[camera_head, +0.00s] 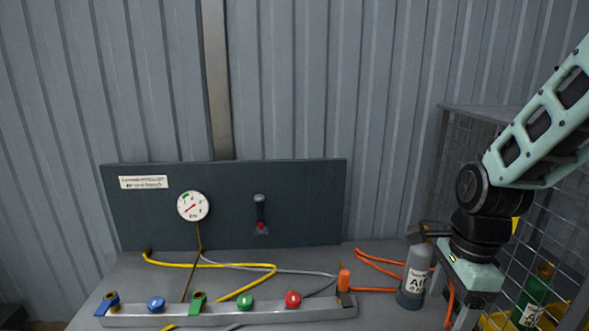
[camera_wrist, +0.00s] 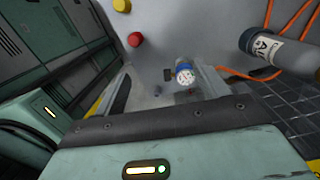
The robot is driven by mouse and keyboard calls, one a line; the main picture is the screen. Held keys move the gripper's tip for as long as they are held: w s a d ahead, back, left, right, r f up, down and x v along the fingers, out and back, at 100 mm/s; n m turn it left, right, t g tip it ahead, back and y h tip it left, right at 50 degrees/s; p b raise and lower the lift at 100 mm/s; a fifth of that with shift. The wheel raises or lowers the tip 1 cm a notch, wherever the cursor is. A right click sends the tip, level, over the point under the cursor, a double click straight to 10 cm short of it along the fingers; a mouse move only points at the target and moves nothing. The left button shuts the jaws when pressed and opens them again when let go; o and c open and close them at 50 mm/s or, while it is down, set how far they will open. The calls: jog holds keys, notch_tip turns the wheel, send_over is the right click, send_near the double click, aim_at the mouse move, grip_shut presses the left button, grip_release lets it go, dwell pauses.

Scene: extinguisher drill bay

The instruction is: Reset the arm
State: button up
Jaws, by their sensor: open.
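My arm comes in from the right in the head view, and my gripper (camera_head: 466,318) points down at the right end of the bench, just right of a grey cylinder (camera_head: 413,284) labelled AIR. Its fingertips are cut by the lower edge. In the wrist view my gripper's pale green body fills the bottom, and the gripper (camera_wrist: 165,90) is open with nothing seen held. The grey cylinder also shows at the upper right of the wrist view (camera_wrist: 272,46), apart from the fingers.
A metal rail (camera_head: 220,313) carries several coloured valves. Yellow, grey and orange hoses lie around. A mesh cage (camera_head: 540,225) with a green bottle (camera_head: 535,293) is close right.

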jog(key=s+a+r+n, duration=0.1)
jog(key=s+a+n, duration=0.5)
jog(key=n, duration=0.7)
jog(key=s+a+r+n, duration=0.2)
jog(key=s+a+n, duration=0.5)
jog(key=n, duration=0.7)
jog(key=shift+s+r, duration=0.3)
jog(key=shift+s, duration=0.55)
